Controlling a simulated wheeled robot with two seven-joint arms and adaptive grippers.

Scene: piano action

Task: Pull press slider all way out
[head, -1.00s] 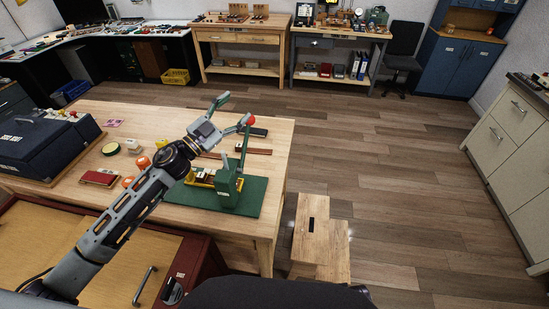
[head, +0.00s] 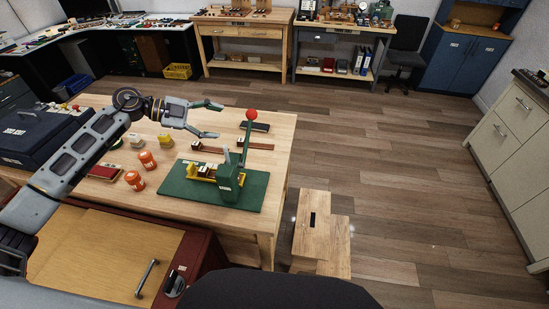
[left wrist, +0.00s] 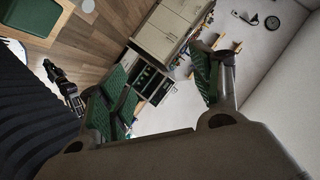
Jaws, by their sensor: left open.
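The green press (head: 228,180) stands on a green base mat (head: 178,194) near the front right corner of the wooden table. Its lever rises upright with a red knob (head: 251,114) on top. The yellow slider (head: 203,172) extends to the left of the press body, with small brown and white parts on it. My left gripper (head: 222,121) is open and empty, above the table behind the press and left of the red knob. Its open fingers with green pads also show in the left wrist view (left wrist: 160,95). The right gripper is not in view.
Two orange jars (head: 147,160) stand left of the press. Brown strips (head: 208,148) and a dark block (head: 255,127) lie behind it. A dark blue case (head: 35,135) sits at the table's left. A wooden step stool (head: 312,222) stands right of the table.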

